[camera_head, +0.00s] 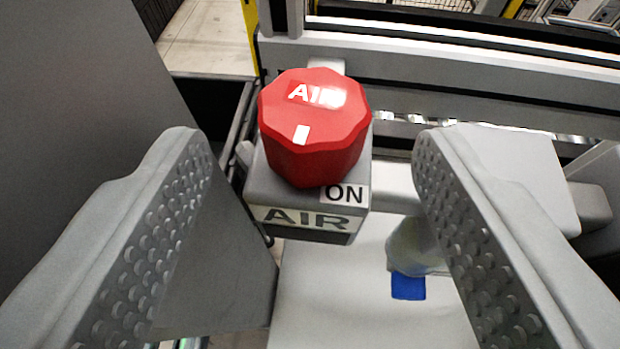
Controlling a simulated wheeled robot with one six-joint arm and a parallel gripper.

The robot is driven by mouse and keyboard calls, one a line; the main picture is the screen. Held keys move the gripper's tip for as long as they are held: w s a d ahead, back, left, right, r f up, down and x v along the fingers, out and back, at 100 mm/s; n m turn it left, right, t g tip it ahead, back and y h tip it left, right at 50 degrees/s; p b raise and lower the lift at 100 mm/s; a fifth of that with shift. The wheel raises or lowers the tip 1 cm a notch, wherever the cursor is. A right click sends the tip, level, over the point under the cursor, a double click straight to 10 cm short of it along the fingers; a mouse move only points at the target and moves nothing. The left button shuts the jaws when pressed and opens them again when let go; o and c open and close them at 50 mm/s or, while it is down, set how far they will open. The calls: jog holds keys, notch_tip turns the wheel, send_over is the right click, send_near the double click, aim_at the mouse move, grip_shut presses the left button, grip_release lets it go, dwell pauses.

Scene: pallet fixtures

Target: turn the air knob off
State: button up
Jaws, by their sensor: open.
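The air knob (316,150) is red, many-sided and marked "AIR" in white on its top face. A white mark on its top sits near the front edge. The knob stands on a grey block (262,185) with an "AIR" label on its front and an "ON" label (345,194) at its front right corner. My gripper (305,150) is open, with one studded grey finger on each side of the knob. The fingers look apart from the knob, with gaps on both sides. How far the fingertips are from it in depth I cannot tell.
A large grey panel (85,80) fills the left side. Grey metal rails (450,75) run across behind the knob. A pale surface (335,290) with a blue patch (408,286) lies below the block. Pale floor (210,40) shows at the upper left.

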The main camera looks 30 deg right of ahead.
jog(key=v, duration=1.2)
jog(key=shift+s, duration=0.25)
jog(key=n+t+y, duration=0.1)
jog(key=n+y, duration=0.5)
jog(key=y, duration=0.1)
send_near(326, 119)
jog(key=x, duration=1.1)
jog(key=shift+c, duration=0.5)
jog(key=c, duration=0.9)
